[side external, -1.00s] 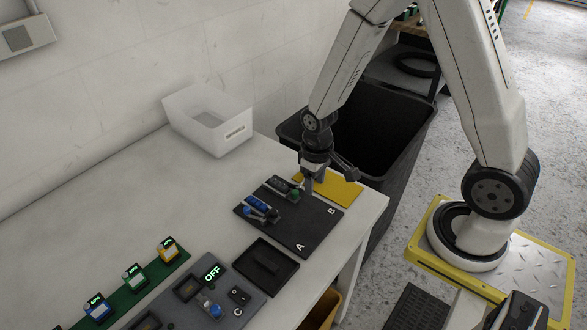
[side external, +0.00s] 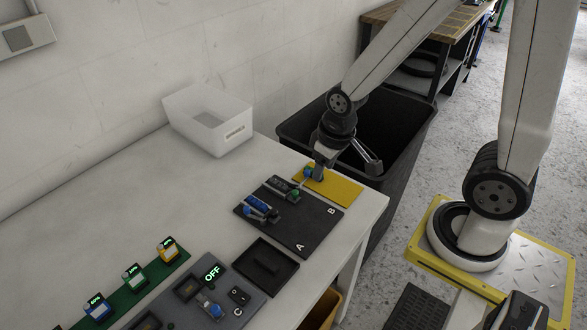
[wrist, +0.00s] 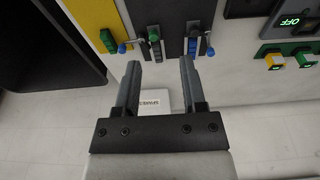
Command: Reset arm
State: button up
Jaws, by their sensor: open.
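My gripper (side external: 316,172) is open, its two fingers apart; in the wrist view (wrist: 160,65) nothing is held between them. It hangs over the edge of the yellow mat (side external: 340,192), just behind the black board (side external: 293,228) marked A and B. A blue-and-green piece (wrist: 108,42) shows at the yellow mat in the wrist view; the gripper partly covers that spot in the side view. On the board, a dark unit with a green end (side external: 284,189) lies at B and a blue unit (side external: 262,207) at A.
A white box (side external: 209,145) stands against the wall. A large black bin (side external: 405,135) stands beside the table behind my gripper. A black tray (side external: 265,285) and a control panel reading OFF (side external: 240,293) lie in front.

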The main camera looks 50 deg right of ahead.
jog(key=shift+s+a+r, duration=0.25)
jog(key=shift+s+r, duration=0.4)
jog(key=shift+r, duration=0.15)
